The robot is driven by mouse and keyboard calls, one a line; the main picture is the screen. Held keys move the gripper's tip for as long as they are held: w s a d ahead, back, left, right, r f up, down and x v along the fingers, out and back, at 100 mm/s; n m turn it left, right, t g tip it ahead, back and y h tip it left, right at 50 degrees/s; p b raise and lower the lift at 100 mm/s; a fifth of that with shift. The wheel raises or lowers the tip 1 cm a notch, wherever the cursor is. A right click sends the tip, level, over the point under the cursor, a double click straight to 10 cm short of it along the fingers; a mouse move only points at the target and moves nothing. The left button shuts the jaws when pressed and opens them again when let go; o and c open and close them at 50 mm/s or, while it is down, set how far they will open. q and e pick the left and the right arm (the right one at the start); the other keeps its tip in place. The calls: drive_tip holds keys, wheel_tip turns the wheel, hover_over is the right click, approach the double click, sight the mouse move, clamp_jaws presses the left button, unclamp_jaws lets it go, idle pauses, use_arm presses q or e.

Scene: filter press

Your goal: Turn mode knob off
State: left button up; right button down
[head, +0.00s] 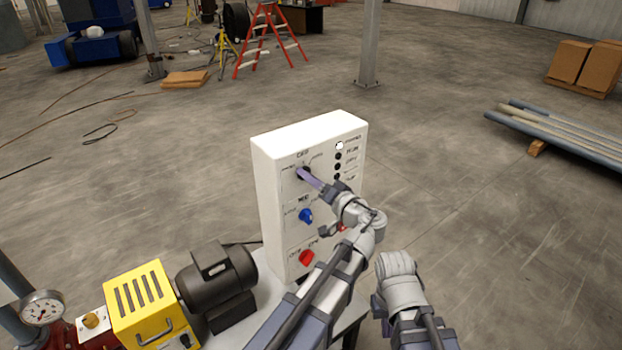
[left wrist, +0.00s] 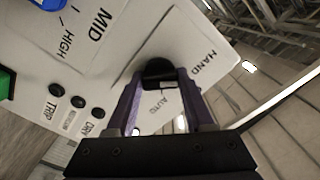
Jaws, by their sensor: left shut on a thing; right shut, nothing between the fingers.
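A white control panel (head: 278,234) stands upright in the head view. Its black mode knob (head: 306,170) is at the top left of the panel face. In the left wrist view the dark knob (left wrist: 160,72) sits between the fingertips, with the labels HAND and AUTO near it. My left gripper (head: 302,173) is shut on this knob, with its purple fingers (left wrist: 160,100) on either side. Which label the knob points to I cannot tell. My right gripper (head: 378,305) is low to the right of the panel, shut and empty, mostly hidden by its wrist.
A blue knob (head: 306,216) and a red knob (head: 306,257) sit below on the panel. Several small dark round lamps (head: 338,167) line its right side. A yellow unit (head: 140,301), a black motor (head: 216,278) and a gauge (head: 42,308) stand at left.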

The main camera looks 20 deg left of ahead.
use_arm(q)
drive_tip(key=shift+m, duration=0.3)
clamp_jaws()
drive_tip(key=shift+m, duration=4)
drive_tip(key=shift+f, duration=0.1)
drive_tip(key=o, duration=1.2)
unclamp_jaws()
drive_tip(key=shift+d, duration=0.15)
drive_tip(key=shift+o, duration=0.4)
drive_tip(key=shift+s, duration=0.1)
